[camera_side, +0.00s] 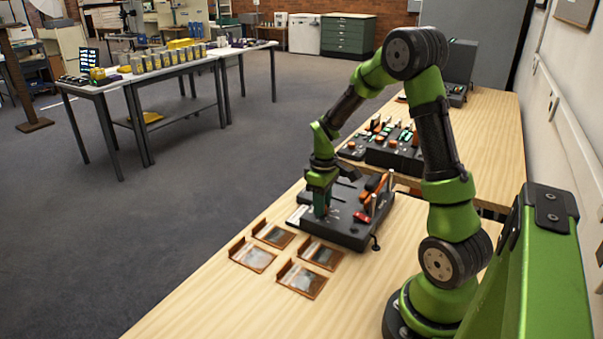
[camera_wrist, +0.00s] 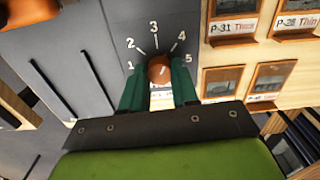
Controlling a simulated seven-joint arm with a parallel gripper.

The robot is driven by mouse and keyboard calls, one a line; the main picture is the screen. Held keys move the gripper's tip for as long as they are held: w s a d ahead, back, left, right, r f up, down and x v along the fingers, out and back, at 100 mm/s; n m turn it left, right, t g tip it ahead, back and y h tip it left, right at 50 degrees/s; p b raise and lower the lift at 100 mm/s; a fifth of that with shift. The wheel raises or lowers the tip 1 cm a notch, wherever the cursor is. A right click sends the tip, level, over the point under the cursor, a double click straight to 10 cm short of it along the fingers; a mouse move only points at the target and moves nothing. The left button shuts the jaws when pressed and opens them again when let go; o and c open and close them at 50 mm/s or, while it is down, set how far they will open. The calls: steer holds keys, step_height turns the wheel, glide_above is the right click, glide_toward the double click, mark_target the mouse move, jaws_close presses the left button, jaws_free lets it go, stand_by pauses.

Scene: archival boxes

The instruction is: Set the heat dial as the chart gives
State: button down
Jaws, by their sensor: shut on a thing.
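The heat dial is a round orange-brown knob (camera_wrist: 159,68) on a dark panel (camera_wrist: 95,35), with white numbers 1 to 5 in an arc around it. My gripper (camera_wrist: 158,80) has its two green fingers on either side of the knob, shut on it. I cannot tell which number the knob points to. In the side view my gripper (camera_side: 321,212) reaches down onto the left part of the black device (camera_side: 350,236), and its fingers hide the dial. A pale card (camera_side: 297,216) lies at the device's left edge; its writing is not legible.
Several brown-framed holders (camera_side: 302,279) lie on the wooden table in front of the device. In the wrist view, two labels read P-31 (camera_wrist: 233,27) and P-28 Thin (camera_wrist: 298,20). A red-handled part (camera_side: 362,217) and levers stand on the device's right side. Another black device (camera_side: 385,146) sits behind.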

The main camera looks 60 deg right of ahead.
steer(key=m, duration=0.5)
steer(key=shift+m, duration=2.4)
steer(key=c, duration=0.8)
jaws_free()
steer(key=shift+c, duration=0.2)
step_height(320, 180, up, 17)
